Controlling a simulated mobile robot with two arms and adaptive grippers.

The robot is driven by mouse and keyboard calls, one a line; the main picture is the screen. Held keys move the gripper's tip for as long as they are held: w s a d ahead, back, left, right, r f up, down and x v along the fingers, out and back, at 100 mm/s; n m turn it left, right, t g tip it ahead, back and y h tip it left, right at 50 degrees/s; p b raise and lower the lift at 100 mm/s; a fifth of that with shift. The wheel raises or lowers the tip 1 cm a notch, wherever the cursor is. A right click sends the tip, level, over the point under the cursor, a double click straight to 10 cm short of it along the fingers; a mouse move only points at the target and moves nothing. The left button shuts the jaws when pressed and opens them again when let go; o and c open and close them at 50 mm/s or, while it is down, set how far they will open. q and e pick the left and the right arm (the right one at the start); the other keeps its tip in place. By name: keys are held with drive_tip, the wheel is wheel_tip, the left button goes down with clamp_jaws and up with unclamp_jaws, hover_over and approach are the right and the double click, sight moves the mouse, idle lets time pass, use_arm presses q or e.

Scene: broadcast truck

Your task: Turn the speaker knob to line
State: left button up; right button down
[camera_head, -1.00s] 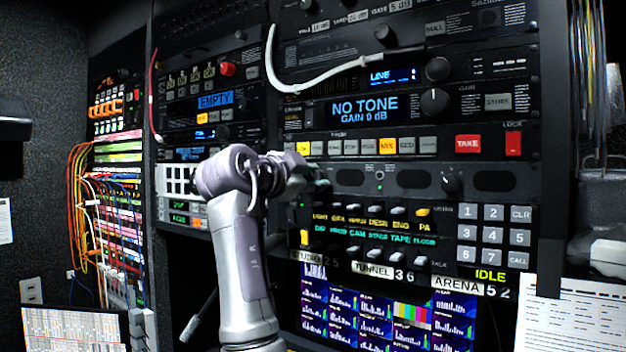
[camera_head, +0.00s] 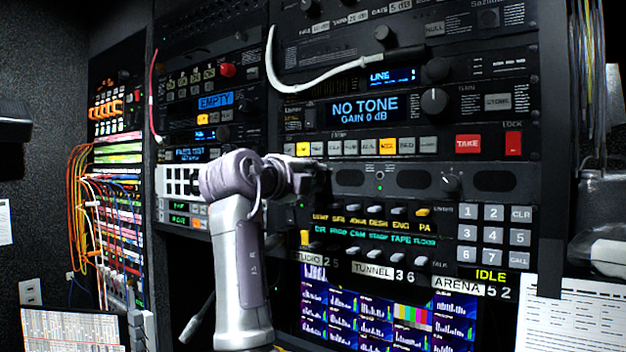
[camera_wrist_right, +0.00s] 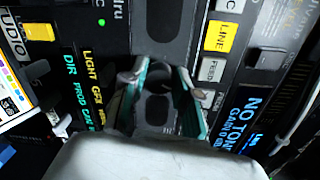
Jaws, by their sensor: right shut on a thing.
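My right gripper (camera_head: 318,178) is at the left part of the dark speaker panel (camera_head: 380,165), below the row of square buttons. In the wrist view its two teal-lined fingers (camera_wrist_right: 158,82) are closed in on a small dark knob-like part (camera_wrist_right: 150,74) on that panel, between the grilles. The head view hides this part behind the gripper. Its pointer and any line mark cannot be read. Another knob (camera_head: 450,183) with a light pointer sits further right on the same panel, apart from the gripper. My left gripper is not in view.
A yellow button (camera_wrist_right: 220,36) marked LINE is close beside the fingers. Rows of small switches (camera_head: 370,217) lie just below the gripper. A white cable (camera_head: 300,85) loops above. Coloured patch cables (camera_head: 85,190) hang at the left.

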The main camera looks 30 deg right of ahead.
drive_tip(key=shift+f+m, duration=0.15)
drive_tip(key=shift+m, duration=0.8)
drive_tip(key=shift+f+m, duration=0.1)
drive_tip(key=shift+m, duration=0.85)
drive_tip(key=c, duration=1.3)
unclamp_jaws()
drive_tip(key=o, duration=0.4)
drive_tip(key=shift+a+r, duration=0.1)
drive_tip(key=shift+r, duration=0.05)
drive_tip(key=shift+o, duration=0.2)
drive_tip(key=v, duration=1.2)
